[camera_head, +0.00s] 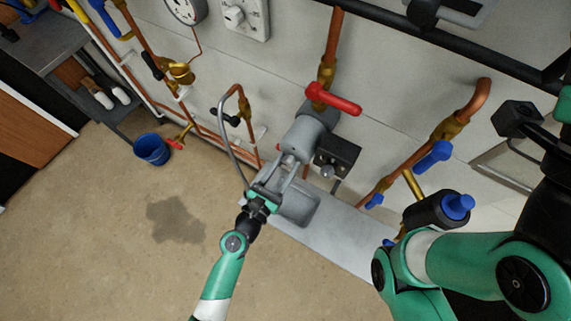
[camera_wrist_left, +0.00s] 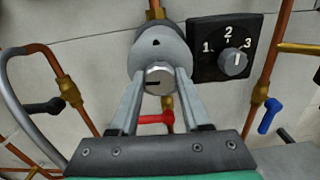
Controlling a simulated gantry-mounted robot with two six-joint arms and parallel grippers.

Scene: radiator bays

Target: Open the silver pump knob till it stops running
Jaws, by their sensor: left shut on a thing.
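The silver pump knob (camera_wrist_left: 160,72) is a round metal knob with a dark mark on its face, on the front of the grey pump body (camera_wrist_left: 152,44). In the wrist view the two fingers of my left gripper (camera_wrist_left: 160,80) stand on either side of it, shut on it. In the head view my left gripper (camera_head: 287,163) reaches up to the grey pump (camera_head: 309,127), and its fingers hide most of the knob. A black dial box (camera_wrist_left: 228,48) marked 1, 2, 3 sits right of the pump; it also shows in the head view (camera_head: 340,155). No right gripper is visible.
A red lever (camera_head: 333,98) is on the pipe above the pump. Blue-handled valves (camera_head: 434,157) and copper pipes stand to the right. A bent grey pipe (camera_head: 226,128) is close on the left. A blue bucket (camera_head: 152,149) and a dark wet patch (camera_head: 175,218) are on the floor.

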